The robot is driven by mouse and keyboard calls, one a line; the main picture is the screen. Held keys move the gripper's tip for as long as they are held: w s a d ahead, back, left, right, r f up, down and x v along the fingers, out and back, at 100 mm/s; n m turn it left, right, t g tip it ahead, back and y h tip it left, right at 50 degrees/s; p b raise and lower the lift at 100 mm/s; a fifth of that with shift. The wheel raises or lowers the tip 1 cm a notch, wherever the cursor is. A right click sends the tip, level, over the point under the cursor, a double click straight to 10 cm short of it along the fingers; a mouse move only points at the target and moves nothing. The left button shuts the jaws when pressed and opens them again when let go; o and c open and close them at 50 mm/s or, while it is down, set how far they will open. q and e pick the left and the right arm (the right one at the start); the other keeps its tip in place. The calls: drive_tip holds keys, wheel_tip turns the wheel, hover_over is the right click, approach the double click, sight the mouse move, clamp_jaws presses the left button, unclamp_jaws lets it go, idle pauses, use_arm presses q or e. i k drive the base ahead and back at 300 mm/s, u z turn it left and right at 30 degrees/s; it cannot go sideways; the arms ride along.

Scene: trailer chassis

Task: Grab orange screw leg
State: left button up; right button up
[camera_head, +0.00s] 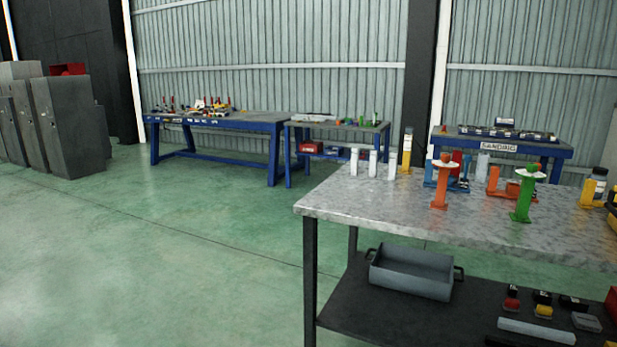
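An orange screw leg (440,188) stands upright on the metal-topped table (385,212) at the right, with a pale disc around its upper part. A green leg (523,198) of similar shape, also with a pale disc, stands to its right. Another orange piece (494,182) is farther back, partly hidden behind the green leg. Neither of my grippers is in the head view.
Several white cylinders (373,163) and a yellow bottle (407,152) stand along the table's back left edge. A grey tray (411,272) sits on the lower shelf. Blue workbenches (215,120) stand by the wall. Green floor (170,240) is clear at left.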

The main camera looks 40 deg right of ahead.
sight(442, 186)
drive_tip(key=i, duration=2.1)
drive_tip(key=z, duration=1.55)
drive_tip(key=i, duration=1)
drive_tip(key=z, duration=1.05)
